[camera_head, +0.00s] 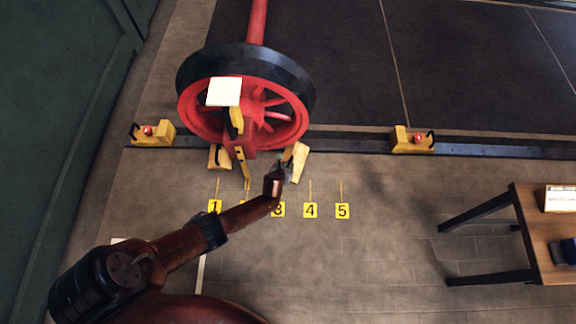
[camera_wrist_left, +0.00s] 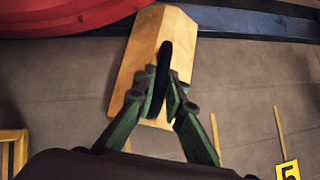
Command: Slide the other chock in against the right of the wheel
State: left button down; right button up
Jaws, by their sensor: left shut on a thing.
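The red wheel (camera_head: 282,115) with a dark rim stands on the rail at the upper middle of the head view. A wooden chock (camera_head: 299,163) sits at its lower right, its far end close to the rail. In the left wrist view this chock (camera_wrist_left: 140,60) has a black handle (camera_wrist_left: 160,80). My left gripper (camera_head: 284,172) is shut on that handle; its green fingers (camera_wrist_left: 165,105) flank it. I cannot tell whether the chock touches the wheel. The other chock (camera_head: 219,157) sits at the wheel's lower left. My right gripper is not in view.
Yellow stops with red lamps stand on the rail at left (camera_head: 152,133) and right (camera_head: 412,140). Numbered yellow floor markers (camera_head: 310,210) lie in front of the wheel. A wooden table (camera_head: 535,225) stands at right. The floor between the markers and the table is clear.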

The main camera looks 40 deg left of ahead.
aim_at(295, 165)
pick_arm(q)
jog(key=shift+w+d, duration=0.1)
jog(key=shift+w, duration=0.05)
jog(key=shift+w+d+r, duration=0.2)
jog(key=shift+w+d, duration=0.7)
jog(key=shift+d, duration=0.15)
jog(key=shift+s+d+r+p, duration=0.2)
jog(key=shift+s+d+p, duration=0.35)
jog(key=shift+s+d, duration=0.45)
jog(key=shift+s+d+p, duration=0.6)
jog(key=shift+s+d, duration=0.55)
jog(key=shift+s, duration=0.3)
jog(key=shift+s+d+p, duration=0.55)
jog(key=shift+s+d, duration=0.6)
jog(key=shift+s, duration=0.3)
jog(key=s+d+p, duration=0.2)
jog(key=s+d, duration=0.5)
jog(key=s, duration=0.1)
jog(key=shift+s+r, duration=0.15)
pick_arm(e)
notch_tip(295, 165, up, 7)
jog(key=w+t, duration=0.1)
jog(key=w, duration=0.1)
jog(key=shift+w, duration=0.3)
pick_arm(q)
jog(key=shift+p, duration=0.3)
